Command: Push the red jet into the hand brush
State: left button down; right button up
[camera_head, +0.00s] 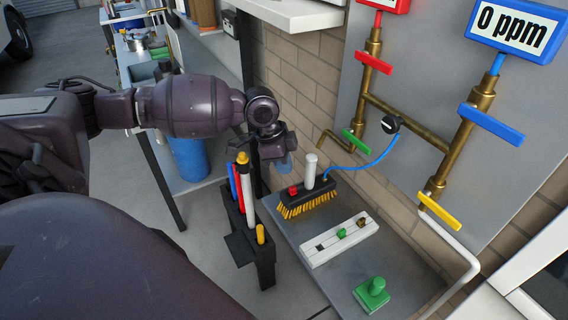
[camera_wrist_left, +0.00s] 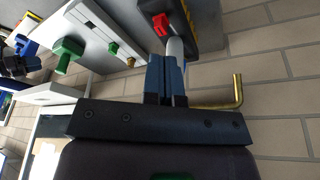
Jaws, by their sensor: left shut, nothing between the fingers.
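The hand brush (camera_head: 322,190) has a dark body with yellow bristles, a white handle and a blue hose. It sits at the back left of the grey work surface. The red jet (camera_head: 293,190) is at the brush's left end; I cannot tell how deep it sits. In the left wrist view, the red jet (camera_wrist_left: 161,24) shows just beyond the fingertips, beside the white handle (camera_wrist_left: 176,47). My left gripper (camera_head: 285,168) is above and left of the brush, shut and empty. Its blue fingers (camera_wrist_left: 166,62) show side by side in the wrist view. My right gripper is out of view.
A white block (camera_head: 352,247) with a green and a brass jet lies in front of the brush. A green piece (camera_head: 371,294) is nearer. A dark rack (camera_head: 240,247) with coloured sticks stands at the left. Brass pipes with coloured valve handles (camera_head: 375,63) and a brick wall are behind.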

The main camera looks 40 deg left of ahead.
aim_at(293, 187)
pick_arm(q)
jog(key=shift+d+f, duration=0.1)
jog(key=shift+f, duration=0.35)
jog(key=b+x, duration=0.3)
jog(key=shift+f, duration=0.2)
jog(key=shift+w+d+f+b, duration=0.15)
jog(key=shift+f+b, duration=0.5)
jog(key=shift+b, duration=0.2)
jog(key=shift+f, duration=0.1)
jog(key=shift+d, duration=0.1)
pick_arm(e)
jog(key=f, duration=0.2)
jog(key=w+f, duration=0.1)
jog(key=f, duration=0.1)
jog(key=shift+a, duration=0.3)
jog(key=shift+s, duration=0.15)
